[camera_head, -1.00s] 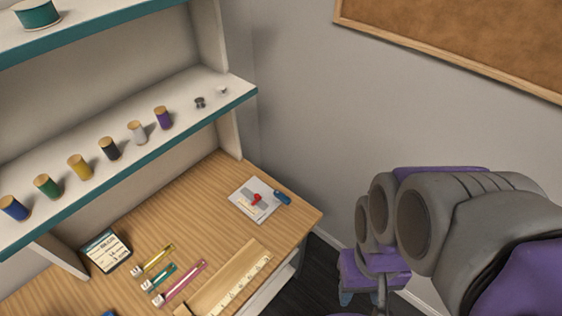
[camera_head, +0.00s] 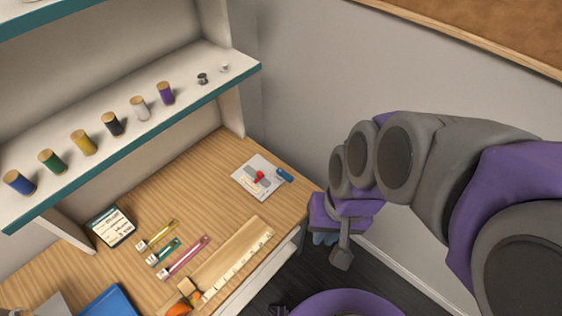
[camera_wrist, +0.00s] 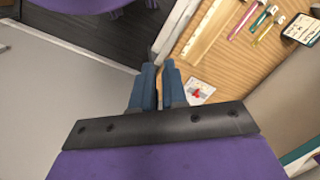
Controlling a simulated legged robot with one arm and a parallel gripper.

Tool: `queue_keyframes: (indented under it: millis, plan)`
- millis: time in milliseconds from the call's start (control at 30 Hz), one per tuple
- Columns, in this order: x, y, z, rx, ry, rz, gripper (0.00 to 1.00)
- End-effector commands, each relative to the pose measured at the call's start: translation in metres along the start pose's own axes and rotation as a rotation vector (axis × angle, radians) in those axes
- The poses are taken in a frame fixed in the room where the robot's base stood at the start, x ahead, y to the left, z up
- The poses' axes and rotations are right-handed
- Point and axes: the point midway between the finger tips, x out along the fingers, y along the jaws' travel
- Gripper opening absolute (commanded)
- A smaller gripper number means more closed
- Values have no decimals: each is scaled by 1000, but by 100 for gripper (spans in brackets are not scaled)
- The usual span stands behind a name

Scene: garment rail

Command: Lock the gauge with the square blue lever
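A white plate (camera_head: 248,184) lies on the desk near its right end. It bears a grey piece, a small red part (camera_head: 259,176) and a blue part (camera_head: 285,175) at its right edge. Whether the blue part is a square lever is too small to tell. The plate also shows in the wrist view (camera_wrist: 203,92), partly behind a finger, with the red part on it. My gripper (camera_head: 325,239) is past the desk's right edge, apart from the plate. In the wrist view its two blue fingers (camera_wrist: 158,72) lie close together with a thin gap and hold nothing visible.
Yellow, teal and pink tools (camera_head: 185,257) and a wooden ruler (camera_head: 238,265) lie on the desk left of the plate. A label card (camera_head: 113,227) and a blue tray (camera_head: 110,303) are further left. A shelf with thread spools (camera_head: 112,124) overhangs the desk's back.

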Motion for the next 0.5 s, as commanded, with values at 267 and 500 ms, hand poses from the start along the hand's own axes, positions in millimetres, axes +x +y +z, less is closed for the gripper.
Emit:
queue_keyframes:
  millis: [267,500]
  plan:
    - [13,-115,-92,116,133,-275,0]
    - [24,-202,-158,324,197,-491,0]
